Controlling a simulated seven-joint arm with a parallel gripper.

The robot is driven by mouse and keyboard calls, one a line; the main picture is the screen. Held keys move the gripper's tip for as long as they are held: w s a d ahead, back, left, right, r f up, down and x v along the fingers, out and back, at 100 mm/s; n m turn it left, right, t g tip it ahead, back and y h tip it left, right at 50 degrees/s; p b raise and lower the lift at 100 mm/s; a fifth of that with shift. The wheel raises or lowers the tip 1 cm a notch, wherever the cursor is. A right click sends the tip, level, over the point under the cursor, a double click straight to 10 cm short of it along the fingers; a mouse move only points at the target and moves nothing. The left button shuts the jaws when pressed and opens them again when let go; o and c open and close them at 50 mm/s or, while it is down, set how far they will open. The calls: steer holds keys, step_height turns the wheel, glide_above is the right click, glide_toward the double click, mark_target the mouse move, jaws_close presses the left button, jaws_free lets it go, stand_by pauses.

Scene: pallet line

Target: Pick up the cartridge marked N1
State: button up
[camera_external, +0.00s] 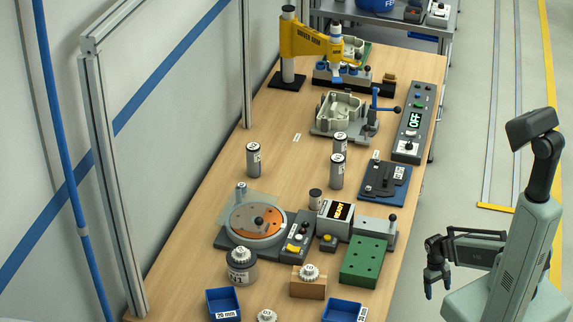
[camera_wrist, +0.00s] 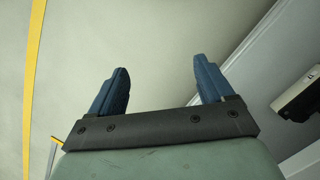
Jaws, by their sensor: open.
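Several grey cylinders with white labels stand upright on the wooden table in the external view. One cylinder (camera_external: 253,160) stands alone on the left side. Another cylinder (camera_external: 337,171) stands in the middle, just in front of a similar cylinder (camera_external: 340,146). Their markings are too small to read for certain, so I cannot tell which one is N1. My gripper (camera_external: 437,284) hangs off the table's right side, fingers down, apart from every cylinder. In the wrist view my gripper (camera_wrist: 160,72) has its two blue fingers spread with nothing between them.
A round turntable station (camera_external: 231,239), a green block with holes (camera_external: 363,262) and blue bins (camera_external: 223,304) fill the near table. A blue plate fixture (camera_external: 385,180) and control box (camera_external: 413,130) line the right edge. A yellow arm fixture (camera_external: 305,40) stands at the back.

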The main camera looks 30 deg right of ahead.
steer(key=w+d+r+t+h, duration=0.1)
steer(key=w+d+r+t, duration=0.1)
steer(key=w+d+r, duration=0.5)
steer(key=w+d+r+m+t, duration=0.1)
steer(key=w+d+r, duration=0.3)
steer(key=w, duration=0.6)
steer(key=w+d+r+t+h, duration=0.1)
steer(key=w+d+r+t, duration=0.1)
steer(key=w+d+r, duration=0.4)
steer(key=w+d+r+t+h, duration=0.1)
steer(key=w+d+r, duration=0.3)
steer(key=r, duration=0.5)
steer(key=w+d+r+t+h, duration=0.1)
steer(key=w+d+r+t, duration=0.1)
steer(key=w+r, duration=0.6)
steer(key=w+d+r+t+h, duration=0.1)
steer(key=w+d+r, duration=0.2)
steer(key=r, duration=0.8)
step_height(320, 180, up, 16)
steer(key=n+g+y, duration=0.2)
steer(key=n+y, duration=0.5)
steer(key=y, duration=0.1)
glide_above(341, 159)
steer(key=s+d, duration=0.2)
steer(key=s, duration=0.1)
steer(key=x, duration=0.7)
steer(key=shift+f, duration=0.25)
steer(key=shift+x, duration=2.65)
steer(key=shift+a, duration=0.1)
